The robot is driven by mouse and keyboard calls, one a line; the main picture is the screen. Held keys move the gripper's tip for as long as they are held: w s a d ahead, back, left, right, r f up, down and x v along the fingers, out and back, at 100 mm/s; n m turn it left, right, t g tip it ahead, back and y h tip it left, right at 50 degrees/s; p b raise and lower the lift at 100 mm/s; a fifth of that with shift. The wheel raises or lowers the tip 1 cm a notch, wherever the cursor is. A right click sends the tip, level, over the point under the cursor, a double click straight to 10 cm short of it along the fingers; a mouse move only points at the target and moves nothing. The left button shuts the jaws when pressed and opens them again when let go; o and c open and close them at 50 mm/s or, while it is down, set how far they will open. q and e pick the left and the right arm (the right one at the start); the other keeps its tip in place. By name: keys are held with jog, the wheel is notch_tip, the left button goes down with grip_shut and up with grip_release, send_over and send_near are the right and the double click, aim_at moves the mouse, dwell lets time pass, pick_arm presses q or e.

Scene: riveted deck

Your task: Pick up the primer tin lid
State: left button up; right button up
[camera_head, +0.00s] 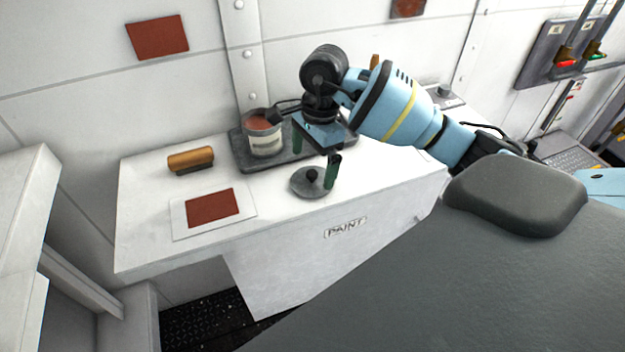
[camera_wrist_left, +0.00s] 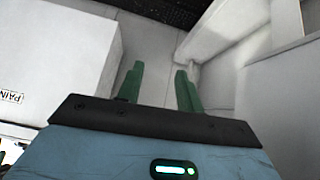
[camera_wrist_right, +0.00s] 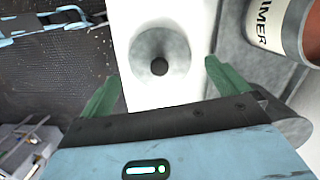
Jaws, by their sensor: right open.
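The primer tin lid (camera_head: 303,187) is a round grey disc with a dark knob, lying flat on the white bench top. My right gripper (camera_head: 317,160) is open above it, its green fingers apart. In the right wrist view the lid (camera_wrist_right: 160,55) shows with its knob between and beyond the two fingertips (camera_wrist_right: 158,80); the fingers do not appear to touch it. The open primer tin (camera_head: 264,136), with reddish paint, stands on the dark tray; it also shows in the right wrist view (camera_wrist_right: 285,25). My left gripper (camera_wrist_left: 160,82) is open and empty, away from the bench.
The wall stands close behind. The bench's left front is clear.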

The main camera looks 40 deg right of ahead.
aim_at(312, 172)
jog(key=shift+a+f, duration=0.15)
jog(key=shift+f, duration=1.75)
pick_arm(q)
jog(key=shift+w+r, duration=0.3)
jog(key=shift+r, duration=0.1)
pick_arm(e)
jog(key=shift+s, duration=0.1)
jog(key=c, duration=0.8)
pick_arm(q)
jog(key=shift+s+a, duration=0.1)
jog(key=shift+f, duration=0.1)
pick_arm(e)
jog(key=shift+r, duration=0.8)
jog(key=shift+s+r, duration=0.1)
jog(key=shift+r, duration=0.85)
pick_arm(q)
jog(key=shift+s+f+b, duration=0.35)
jog(key=shift+f+b, duration=0.05)
jog(key=shift+f, duration=0.2)
jog(key=shift+s+f+b, duration=0.35)
jog(key=shift+f, duration=0.2)
pick_arm(e)
jog(key=s, duration=0.5)
jog(key=s+r, duration=0.1)
jog(key=s, duration=0.9)
jog(key=shift+s+d+r, duration=0.2)
jog(key=shift+s+r, duration=0.05)
jog(key=shift+s, duration=0.15)
